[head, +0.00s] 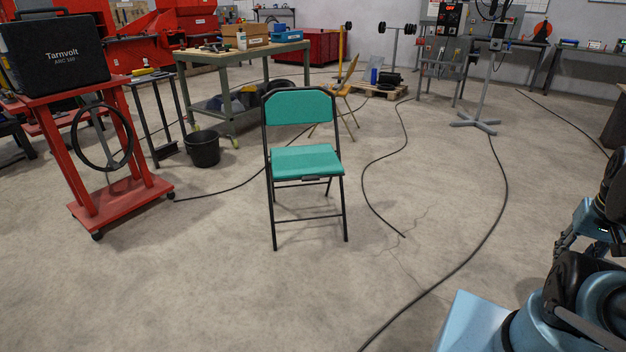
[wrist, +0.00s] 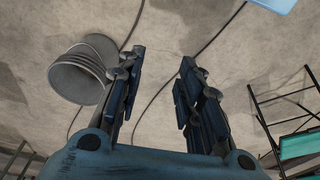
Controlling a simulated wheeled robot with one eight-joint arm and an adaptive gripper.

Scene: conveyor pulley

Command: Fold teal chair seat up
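The teal folding chair (head: 303,160) stands unfolded in the middle of the floor in the head view, on a black frame. Its teal seat (head: 306,160) lies flat, with the front edge towards me. Its teal backrest (head: 299,107) is upright. My gripper (head: 563,243) is at the right edge of the head view, well apart from the chair. In the wrist view its two fingers (wrist: 160,85) are spread with nothing between them. Part of the chair, with a teal panel (wrist: 300,143), shows at the right edge of the wrist view, outside the fingers.
A red cart (head: 117,197) with a black case stands at left. A black bucket (head: 202,148) and a workbench (head: 235,60) are behind it. A yellow chair (head: 345,95) stands behind the teal one. A black cable (head: 490,225) crosses the floor at right. Floor before the chair is clear.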

